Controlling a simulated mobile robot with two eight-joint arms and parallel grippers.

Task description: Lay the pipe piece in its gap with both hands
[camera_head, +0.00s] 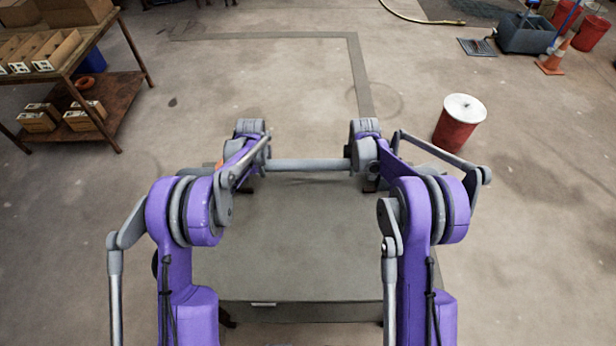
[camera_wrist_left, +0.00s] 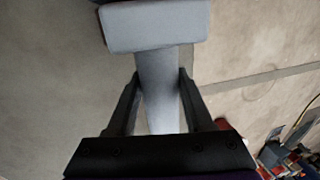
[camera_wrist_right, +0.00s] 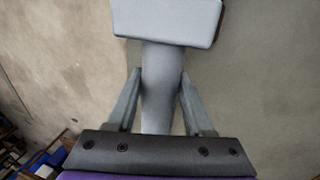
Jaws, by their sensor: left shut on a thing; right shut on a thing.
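The pipe piece (camera_head: 308,165) is a straight grey tube, lying roughly level across the head view between my two grippers. My left gripper (camera_wrist_left: 160,78) is shut on it, with dark fingers on both sides of the tube in the left wrist view. My right gripper (camera_wrist_right: 160,78) is shut on it in the same way near the other end. A pale grey block shows just beyond the fingers in the left wrist view (camera_wrist_left: 155,25) and the right wrist view (camera_wrist_right: 168,22). My arms hide the pipe ends in the head view. I cannot make out the gap.
A flat grey tabletop (camera_head: 290,245) lies between my arms, with the pipe over its far edge. A red drum with white lid (camera_head: 460,122) stands right. A shelf table with boxes (camera_head: 115,100) is at the left. A cone (camera_head: 553,58) stands far right. Floor beyond is mostly clear.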

